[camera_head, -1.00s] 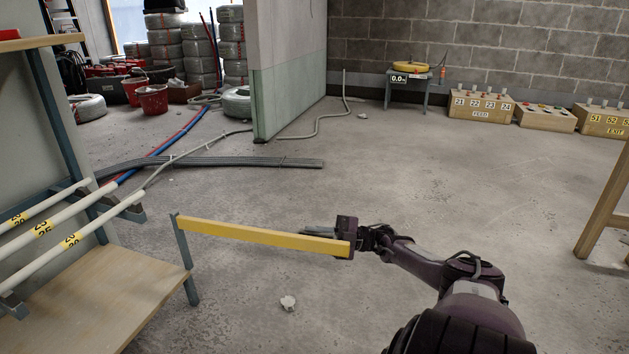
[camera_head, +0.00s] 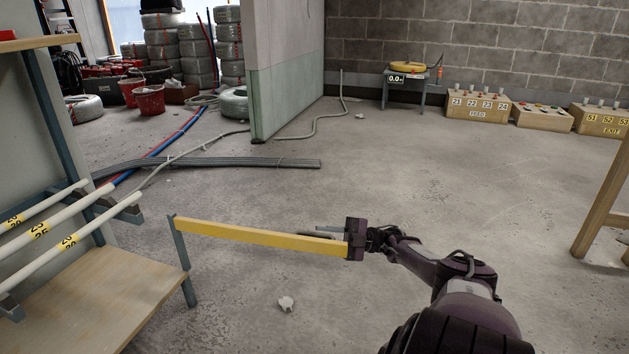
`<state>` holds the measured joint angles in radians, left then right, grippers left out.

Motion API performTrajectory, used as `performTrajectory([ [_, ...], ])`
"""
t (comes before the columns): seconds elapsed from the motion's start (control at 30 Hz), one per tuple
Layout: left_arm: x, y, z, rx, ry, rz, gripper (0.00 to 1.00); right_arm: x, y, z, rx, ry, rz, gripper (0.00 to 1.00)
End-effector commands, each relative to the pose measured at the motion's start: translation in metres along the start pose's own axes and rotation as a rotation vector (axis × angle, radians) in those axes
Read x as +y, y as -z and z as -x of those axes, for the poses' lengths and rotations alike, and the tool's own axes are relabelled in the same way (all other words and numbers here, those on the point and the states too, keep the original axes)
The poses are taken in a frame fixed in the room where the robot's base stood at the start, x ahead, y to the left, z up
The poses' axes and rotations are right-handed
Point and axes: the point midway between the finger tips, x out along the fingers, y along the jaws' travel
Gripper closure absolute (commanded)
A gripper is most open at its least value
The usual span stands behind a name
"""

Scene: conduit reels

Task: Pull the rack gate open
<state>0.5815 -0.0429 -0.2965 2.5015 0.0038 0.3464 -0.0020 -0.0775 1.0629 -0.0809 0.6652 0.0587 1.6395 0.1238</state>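The rack gate is a yellow bar (camera_head: 255,237) that runs from a grey post (camera_head: 180,262) at the front corner of the rack out to the right. It stands swung out over the bare floor, away from the white conduits (camera_head: 45,230) on the rack. My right gripper (camera_head: 354,239) is at the free right end of the bar, with its dark fingers around that end. It looks shut on the bar. My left gripper is not in view.
The rack's wooden shelf (camera_head: 95,295) is at lower left. Grey conduits (camera_head: 230,162) lie on the floor behind the gate. A partition wall (camera_head: 287,85) stands beyond. A wooden table leg (camera_head: 605,200) is at right.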

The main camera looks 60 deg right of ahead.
Motion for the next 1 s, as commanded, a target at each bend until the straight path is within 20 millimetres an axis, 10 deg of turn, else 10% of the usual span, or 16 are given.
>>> performTrajectory([
  [0.3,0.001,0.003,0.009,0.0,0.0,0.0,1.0,-0.001,-0.001,0.04,-0.001,0.0,0.0,0.78],
  [1.0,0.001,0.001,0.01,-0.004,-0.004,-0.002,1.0,-0.001,0.0,0.043,0.0,0.001,-0.001,0.78],
])
